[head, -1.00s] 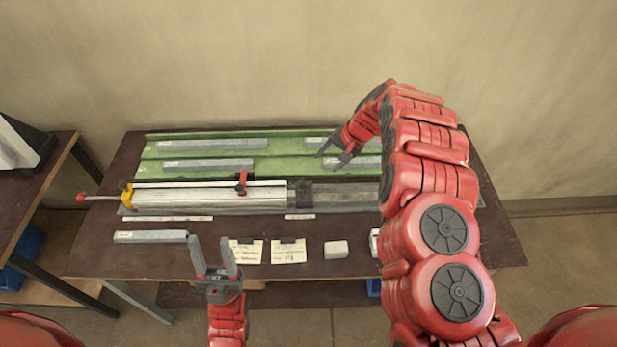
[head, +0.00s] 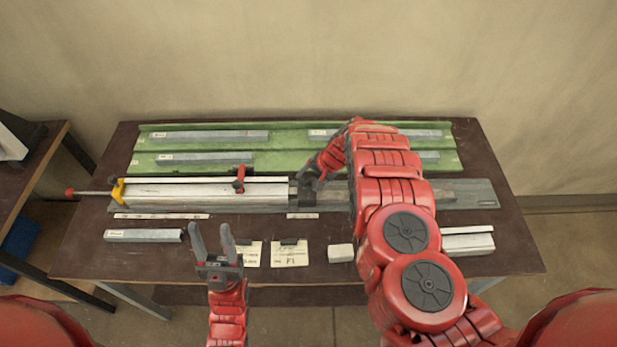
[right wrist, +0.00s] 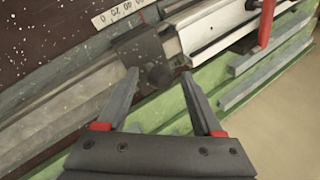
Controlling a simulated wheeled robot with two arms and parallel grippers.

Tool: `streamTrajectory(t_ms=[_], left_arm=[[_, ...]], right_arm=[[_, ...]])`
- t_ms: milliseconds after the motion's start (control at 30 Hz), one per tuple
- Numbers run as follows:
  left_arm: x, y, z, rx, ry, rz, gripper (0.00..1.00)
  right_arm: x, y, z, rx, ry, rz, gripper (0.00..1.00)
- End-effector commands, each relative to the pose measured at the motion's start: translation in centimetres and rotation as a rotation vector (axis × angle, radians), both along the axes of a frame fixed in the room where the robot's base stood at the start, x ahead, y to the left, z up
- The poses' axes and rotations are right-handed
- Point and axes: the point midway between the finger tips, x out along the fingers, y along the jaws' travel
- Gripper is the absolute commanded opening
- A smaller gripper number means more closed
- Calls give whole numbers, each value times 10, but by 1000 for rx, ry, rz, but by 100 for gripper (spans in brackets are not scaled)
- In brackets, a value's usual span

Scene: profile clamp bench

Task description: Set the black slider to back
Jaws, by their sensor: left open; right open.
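The black slider (head: 308,197) sits on the long grey rail fixture (head: 460,194), at the right end of the pale clamped profile (head: 210,194). In the right wrist view the slider (right wrist: 139,48) is a dark block with a round dark knob (right wrist: 160,75). My right gripper (head: 305,178) is open at the slider, partly hiding it in the head view. In the right wrist view its fingertips (right wrist: 160,78) lie on either side of the knob; I cannot tell whether they touch it. My left gripper (head: 210,228) is open and empty over the table's front part.
A red clamp lever (head: 239,179) stands on the profile. A yellow end piece with a red-knobbed rod (head: 118,191) is at the left. Green racks (head: 290,158) with grey bars lie behind. Paper notes (head: 290,254) and a small pale block (head: 341,253) lie in front.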

Motion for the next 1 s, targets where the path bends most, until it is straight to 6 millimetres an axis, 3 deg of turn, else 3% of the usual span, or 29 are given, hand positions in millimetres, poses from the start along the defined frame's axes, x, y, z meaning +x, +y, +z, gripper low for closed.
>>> streamTrajectory(t_ms=[267, 633, 1000], left_arm=[[0, 0, 0, 0, 0, 0, 50], [0, 0, 0, 0, 0, 0, 50], [0, 0, 0, 0, 0, 0, 50]], right_arm=[[0, 0, -1, 0, -1, 0, 66], [0, 0, -1, 0, -1, 0, 0], [0, 0, -1, 0, -1, 0, 0]])
